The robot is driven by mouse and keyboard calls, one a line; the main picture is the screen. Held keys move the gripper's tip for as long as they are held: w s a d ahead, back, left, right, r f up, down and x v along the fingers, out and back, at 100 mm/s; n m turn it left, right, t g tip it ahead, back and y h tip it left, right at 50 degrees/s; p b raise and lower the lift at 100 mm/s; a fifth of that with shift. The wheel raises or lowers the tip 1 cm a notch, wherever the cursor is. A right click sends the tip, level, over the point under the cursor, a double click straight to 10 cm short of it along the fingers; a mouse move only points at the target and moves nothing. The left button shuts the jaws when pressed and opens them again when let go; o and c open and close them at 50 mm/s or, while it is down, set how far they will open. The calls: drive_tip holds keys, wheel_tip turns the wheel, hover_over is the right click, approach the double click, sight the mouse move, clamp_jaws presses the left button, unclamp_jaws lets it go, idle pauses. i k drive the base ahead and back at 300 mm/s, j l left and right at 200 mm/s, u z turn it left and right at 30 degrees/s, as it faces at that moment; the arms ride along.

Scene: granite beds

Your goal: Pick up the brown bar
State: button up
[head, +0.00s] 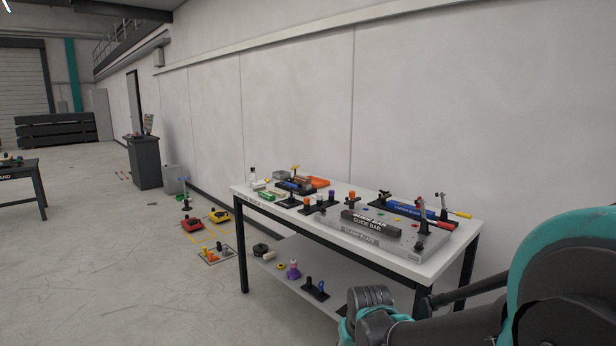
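A white-topped workbench (262,199) with dark legs stands right of centre against the wall, with many small items on it. A small brownish piece (302,180) lies on a dark block at the bench's far left end. It may be the brown bar, but it is too small to tell. My arm, grey and teal, fills the lower right corner in front of the bench and hides part of its near right side. My gripper cannot be made out in this view.
A grey plate (372,238) carries a black block lettered GUIDE BAR (364,221) and upright clamps. A blue bar (403,208) lies behind. An orange tray (318,182) sits at the back left. The lower shelf (300,262) holds several items. Red (192,225) and yellow (219,215) items stand on the floor.

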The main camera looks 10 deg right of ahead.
sight(303, 180)
drive_tip(key=i+j+z, duration=0.4)
drive_tip(key=i+j, duration=0.9)
